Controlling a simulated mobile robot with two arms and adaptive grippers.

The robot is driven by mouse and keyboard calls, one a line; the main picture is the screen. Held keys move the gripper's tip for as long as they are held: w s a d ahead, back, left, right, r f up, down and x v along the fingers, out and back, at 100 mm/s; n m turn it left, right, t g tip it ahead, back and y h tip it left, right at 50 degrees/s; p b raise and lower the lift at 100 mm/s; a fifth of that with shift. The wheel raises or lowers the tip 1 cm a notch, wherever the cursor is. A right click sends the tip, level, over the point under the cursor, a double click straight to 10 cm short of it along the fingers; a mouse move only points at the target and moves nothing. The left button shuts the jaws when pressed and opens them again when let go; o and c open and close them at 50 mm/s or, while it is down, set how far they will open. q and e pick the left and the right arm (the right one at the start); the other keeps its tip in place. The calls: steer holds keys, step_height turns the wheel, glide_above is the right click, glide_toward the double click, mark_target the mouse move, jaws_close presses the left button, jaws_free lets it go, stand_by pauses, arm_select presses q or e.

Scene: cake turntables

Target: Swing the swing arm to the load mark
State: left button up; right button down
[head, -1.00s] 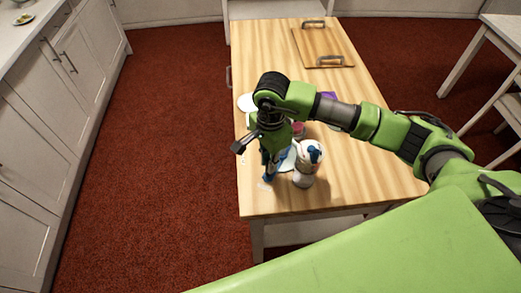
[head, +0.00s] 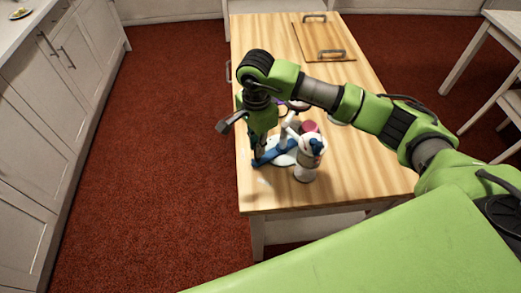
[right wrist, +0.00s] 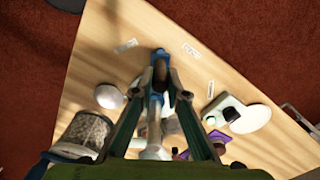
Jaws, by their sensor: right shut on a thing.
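A dark part tops this end. Small white labels (right wrist: 190,51) lie on the table near the bar; their text is too small to read, so I cannot tell which is the load mark. My left gripper is out of view.
A board with two handles (head: 322,40) lies at the table's far end. The table's left edge is close to my gripper.

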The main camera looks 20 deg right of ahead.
steer(key=shift+w, duration=0.55)
steer(key=shift+r, duration=0.1)
steer(key=shift+w+b, duration=0.4)
steer(key=shift+b, duration=0.2)
steer(key=shift+w+b, duration=0.6)
steer(key=shift+w, duration=0.4)
steer(key=shift+w+b, duration=0.25)
steer(key=shift+b, duration=0.15)
steer(key=c, duration=2)
jaws_free()
steer(key=shift+s, duration=0.1)
steer(key=shift+c, duration=0.2)
